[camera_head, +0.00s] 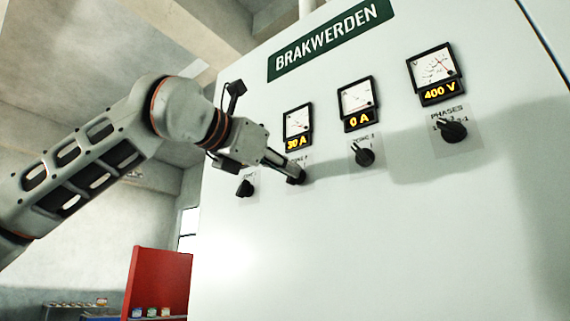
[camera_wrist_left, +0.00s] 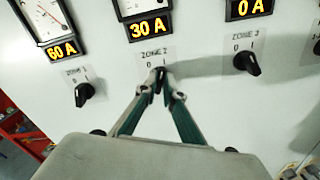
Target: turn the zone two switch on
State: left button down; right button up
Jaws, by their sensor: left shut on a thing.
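The zone two switch is a small black rotary knob (camera_wrist_left: 159,76) below the ZONE 2 label with marks 0 and 1, on a pale cabinet front. It also shows in the head view (camera_head: 298,178), partly covered by the gripper. My left gripper (camera_wrist_left: 163,88) is shut on this knob, a fingertip on each side. In the head view the left gripper (camera_head: 290,171) reaches the panel from the left. The fingertips hide much of the knob, so its exact angle is hard to tell. The display above it (camera_wrist_left: 149,29) reads 30 A. My right gripper is not in view.
The zone one knob (camera_wrist_left: 84,93) is to the left, under a 60 A display. The zone three knob (camera_head: 364,155) is to the right, under a 0 A display. The phases knob (camera_head: 452,131) is farther right. A red shelf unit (camera_head: 158,275) stands left of the cabinet.

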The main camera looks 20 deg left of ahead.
pick_arm(q)
jog(key=shift+m, duration=0.5)
jog(key=c, duration=2.2)
grip_release()
jog(key=shift+o, duration=0.2)
jog(key=shift+s, duration=0.1)
jog(key=v, duration=1.1)
jog(key=shift+s+a, duration=0.15)
jog(key=shift+s, duration=0.25)
